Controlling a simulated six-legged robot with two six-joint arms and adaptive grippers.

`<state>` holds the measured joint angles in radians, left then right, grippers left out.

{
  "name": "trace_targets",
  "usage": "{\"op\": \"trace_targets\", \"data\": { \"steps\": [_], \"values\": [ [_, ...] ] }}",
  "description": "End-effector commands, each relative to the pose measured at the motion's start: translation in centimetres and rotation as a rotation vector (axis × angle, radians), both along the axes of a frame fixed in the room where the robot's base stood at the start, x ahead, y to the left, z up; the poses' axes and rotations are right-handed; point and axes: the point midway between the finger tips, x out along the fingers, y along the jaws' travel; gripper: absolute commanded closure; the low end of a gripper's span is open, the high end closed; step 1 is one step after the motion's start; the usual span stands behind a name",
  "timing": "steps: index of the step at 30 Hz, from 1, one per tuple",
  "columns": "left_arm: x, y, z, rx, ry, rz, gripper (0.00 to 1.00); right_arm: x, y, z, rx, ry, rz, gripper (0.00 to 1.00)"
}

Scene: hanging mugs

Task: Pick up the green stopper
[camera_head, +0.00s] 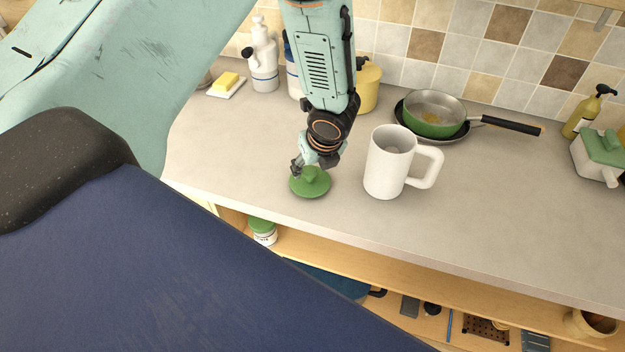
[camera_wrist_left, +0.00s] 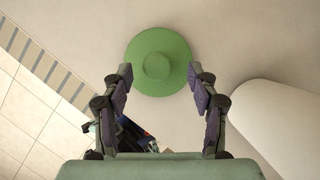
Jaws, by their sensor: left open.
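The green stopper (camera_head: 309,183) is a round disc with a raised knob. It lies on the grey counter, left of the white mug. In the left wrist view the stopper (camera_wrist_left: 158,61) sits at the top middle, just beyond my open fingertips. My left gripper (camera_head: 318,160) is above the stopper in the head view, pointing down at it. It is open and empty, with its two fingers (camera_wrist_left: 160,75) on either side of the stopper's lower part in the left wrist view. I cannot tell whether they touch it. My right gripper is not in view.
A white mug (camera_head: 385,166) stands close on the right, and shows in the left wrist view (camera_wrist_left: 275,120). Behind are a pan (camera_head: 435,113), a yellow canister (camera_head: 368,88), a white bottle (camera_head: 264,62) and a butter dish (camera_head: 226,85). The counter's front edge is near, with open shelves below.

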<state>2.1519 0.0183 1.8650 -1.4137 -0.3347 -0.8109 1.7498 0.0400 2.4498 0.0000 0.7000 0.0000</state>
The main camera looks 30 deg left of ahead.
Motion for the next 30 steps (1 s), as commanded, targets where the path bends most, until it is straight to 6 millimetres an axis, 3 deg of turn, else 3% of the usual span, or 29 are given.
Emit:
{"op": "trace_targets", "data": {
  "steps": [6, 15, 30],
  "values": [
    [0.8, 0.9, -2.5, -0.001, 0.001, -0.001, 0.41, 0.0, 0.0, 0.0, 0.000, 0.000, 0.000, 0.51],
    [1.0, 0.9, -2.9, -0.001, 0.000, -0.002, 0.41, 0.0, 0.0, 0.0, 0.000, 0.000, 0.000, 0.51],
    [1.0, 0.9, -2.9, 0.000, 0.001, -0.002, 0.83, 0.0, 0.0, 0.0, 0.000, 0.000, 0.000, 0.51]
  ]
}}
